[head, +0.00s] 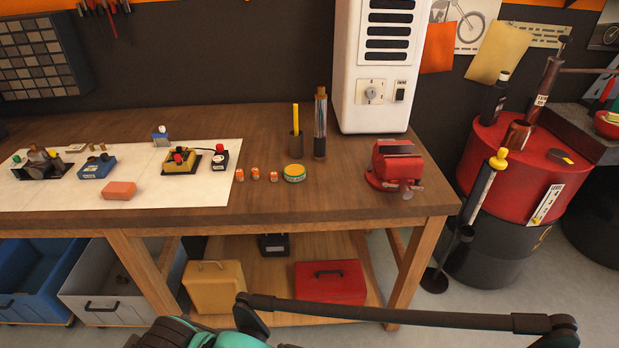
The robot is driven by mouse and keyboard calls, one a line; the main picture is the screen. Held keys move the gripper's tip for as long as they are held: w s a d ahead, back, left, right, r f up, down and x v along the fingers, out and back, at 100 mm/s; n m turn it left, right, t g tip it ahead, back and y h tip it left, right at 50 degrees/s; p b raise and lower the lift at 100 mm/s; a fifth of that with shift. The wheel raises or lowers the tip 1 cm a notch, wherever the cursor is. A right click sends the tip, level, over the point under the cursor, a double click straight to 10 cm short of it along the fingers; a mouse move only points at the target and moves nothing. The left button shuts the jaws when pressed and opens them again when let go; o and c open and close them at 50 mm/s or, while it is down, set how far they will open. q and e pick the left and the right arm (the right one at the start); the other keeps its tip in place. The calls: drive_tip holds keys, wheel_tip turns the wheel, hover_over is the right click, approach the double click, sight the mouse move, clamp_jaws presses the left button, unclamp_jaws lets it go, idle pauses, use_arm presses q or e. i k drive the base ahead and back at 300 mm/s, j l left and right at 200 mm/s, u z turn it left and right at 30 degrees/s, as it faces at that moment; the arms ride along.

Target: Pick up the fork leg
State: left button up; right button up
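I cannot say for certain which thing is the fork leg. One candidate is an upright tube (320,125) with a silver upper part, a dark lower part and a copper-coloured top. Another long part is a slanted pale and black tube (482,185) with a yellow top, in front of the red drum. A dark stand with a round foot is below it. One of my arms crosses the bottom edge, but neither gripper is in view.
A cup with a yellow stick (296,145) stands close left of the upright tube. A white cabinet (375,70) is behind it. The red vise (396,168), tin (294,173) and several small orange-banded items are nearby. A red-topped drum (500,150) stands at right.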

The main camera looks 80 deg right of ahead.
sight(320, 106)
drive_tip(key=z, duration=2.15)
